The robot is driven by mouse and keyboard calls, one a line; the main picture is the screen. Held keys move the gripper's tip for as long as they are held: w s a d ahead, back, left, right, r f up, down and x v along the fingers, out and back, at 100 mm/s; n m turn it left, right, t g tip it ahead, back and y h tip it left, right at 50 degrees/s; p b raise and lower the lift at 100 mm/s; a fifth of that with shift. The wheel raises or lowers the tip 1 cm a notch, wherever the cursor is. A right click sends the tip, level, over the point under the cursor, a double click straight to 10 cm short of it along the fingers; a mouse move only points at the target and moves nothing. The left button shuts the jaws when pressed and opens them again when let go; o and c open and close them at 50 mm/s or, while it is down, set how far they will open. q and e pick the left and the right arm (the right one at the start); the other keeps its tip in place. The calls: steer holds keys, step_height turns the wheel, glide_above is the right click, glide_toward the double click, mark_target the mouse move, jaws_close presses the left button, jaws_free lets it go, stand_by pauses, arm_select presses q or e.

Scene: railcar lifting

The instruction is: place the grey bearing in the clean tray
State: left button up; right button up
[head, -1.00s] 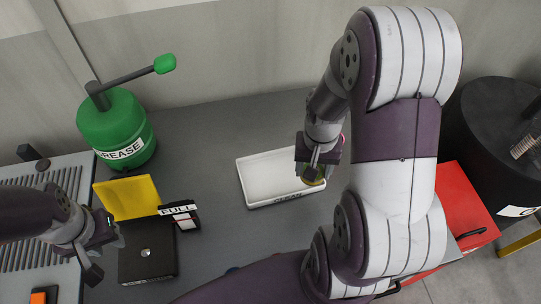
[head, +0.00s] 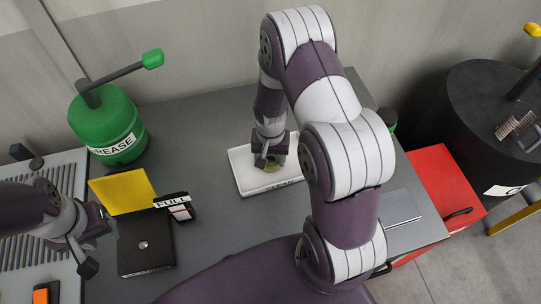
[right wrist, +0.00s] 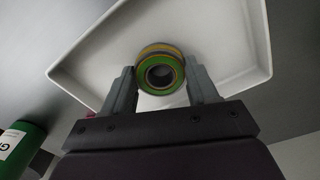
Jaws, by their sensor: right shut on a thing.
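The white clean tray (head: 240,170) lies on the grey bench, its front edge lettered CLEAN. My right gripper (head: 268,164) is over the middle of the tray, shut on a ring-shaped bearing (head: 273,168). In the right wrist view my right gripper (right wrist: 161,88) has a finger on each side of the bearing (right wrist: 160,70). The bearing shows a dark bore, green and yellow-orange rings and a greyish rim. The tray (right wrist: 232,38) is behind it. I cannot tell whether the bearing touches the tray floor. My left gripper (head: 95,240) is open and empty beside a black box.
A green grease can (head: 108,125) stands at the back left. A yellow bin (head: 122,192), the black box (head: 145,243) and a FULL-labelled item (head: 176,205) are left of the tray. A red cabinet (head: 445,180) and black drum (head: 480,130) stand right.

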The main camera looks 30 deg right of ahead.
mark_target(271, 161)
steer(key=o, duration=1.4)
steer(key=shift+s, duration=0.1)
steer(key=shift+r, duration=0.25)
step_height(271, 161, up, 11)
steer(key=b, duration=0.1)
steer(key=s+a+r+n, duration=0.1)
steer(key=s+a+n, duration=0.1)
steer(key=s, duration=0.1)
steer(key=s+a+r+n+t, duration=0.1)
steer(key=s+a+n, duration=0.1)
steer(key=s, duration=0.1)
steer(key=s+a+r+n, duration=0.1)
steer(key=s+n, duration=0.1)
steer(key=s, duration=0.1)
steer(key=shift+a+r+n, duration=0.3)
steer(key=shift+a+r, duration=0.05)
steer(key=shift+a, duration=0.05)
